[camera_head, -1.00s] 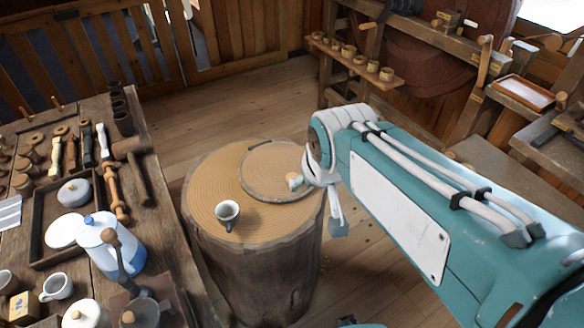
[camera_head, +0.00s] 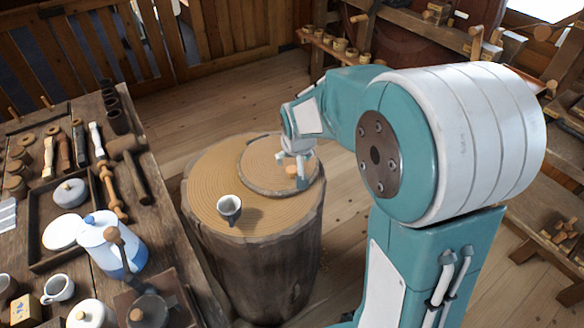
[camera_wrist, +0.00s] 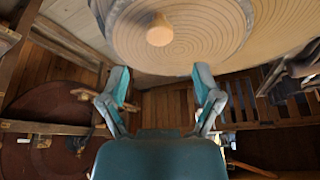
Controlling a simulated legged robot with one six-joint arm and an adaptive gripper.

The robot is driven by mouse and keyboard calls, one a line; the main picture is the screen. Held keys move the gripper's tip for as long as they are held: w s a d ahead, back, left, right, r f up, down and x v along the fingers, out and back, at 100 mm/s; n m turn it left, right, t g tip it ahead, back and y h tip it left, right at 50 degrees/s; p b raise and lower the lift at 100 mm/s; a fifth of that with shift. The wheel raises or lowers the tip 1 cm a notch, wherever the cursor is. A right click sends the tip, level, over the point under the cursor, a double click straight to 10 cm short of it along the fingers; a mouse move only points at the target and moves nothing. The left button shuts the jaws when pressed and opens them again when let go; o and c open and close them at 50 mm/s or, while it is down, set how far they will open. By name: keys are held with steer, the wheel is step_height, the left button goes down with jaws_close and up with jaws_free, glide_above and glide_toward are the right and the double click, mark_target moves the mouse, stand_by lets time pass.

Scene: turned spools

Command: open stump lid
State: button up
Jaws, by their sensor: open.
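A wide wooden stump (camera_head: 215,170) stands on the floor, with bark on its side and a ringed top. Its round lid (camera_head: 258,170) lies flat on the top, at the far right, and looks closed. A small pale wooden knob (camera_head: 291,171) sits on the lid, and shows in the wrist view too (camera_wrist: 159,30). My gripper (camera_head: 301,168) is over the lid's right part, close to the knob. In the wrist view, my gripper's two fingers (camera_wrist: 160,76) are spread wide with nothing between them. The knob lies beyond the tips, apart from both fingers.
A small grey-white cup (camera_head: 229,207) stands on the stump's front left, beside the lid. A workbench at left holds a blue-white pot (camera_head: 107,243), a mallet (camera_head: 130,160) and turned pieces. A shelf with spools (camera_head: 338,45) is behind. Wooden floor is open behind the stump.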

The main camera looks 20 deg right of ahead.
mark_target(292, 169)
steer(key=x, duration=0.7)
jaws_close()
